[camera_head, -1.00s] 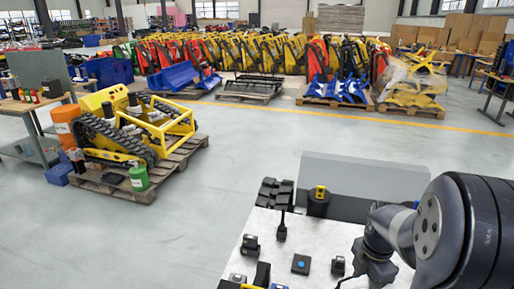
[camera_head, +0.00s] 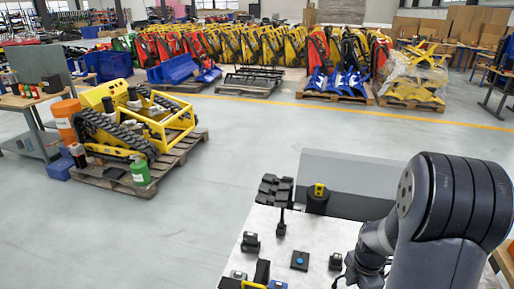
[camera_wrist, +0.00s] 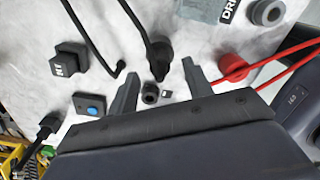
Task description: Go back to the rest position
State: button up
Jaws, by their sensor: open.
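My gripper (camera_wrist: 161,88) is open in the wrist view, its two dark fingers spread above a pale worktop (camera_wrist: 205,130). Nothing is held between the fingers. A small black round part (camera_wrist: 150,93) shows between the fingertips, below them on the worktop; I cannot tell the gap. A box with a blue button (camera_wrist: 90,107) and a black block (camera_wrist: 68,65) lie left of the fingers. A red plug (camera_wrist: 231,68) with a red cable lies to the right. In the head view my arm is bent at the right, and my fingers cannot be made out.
In the head view the worktop (camera_head: 325,233) carries a black tread piece on a stand (camera_head: 273,188), a black cylinder (camera_head: 318,199) and several small parts. A grey panel (camera_head: 350,178) stands behind. A yellow tracked carrier (camera_head: 160,130) sits on a pallet at left. Open floor lies between.

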jog(key=shift+r+p, duration=1.25)
jog(key=shift+r, duration=0.35)
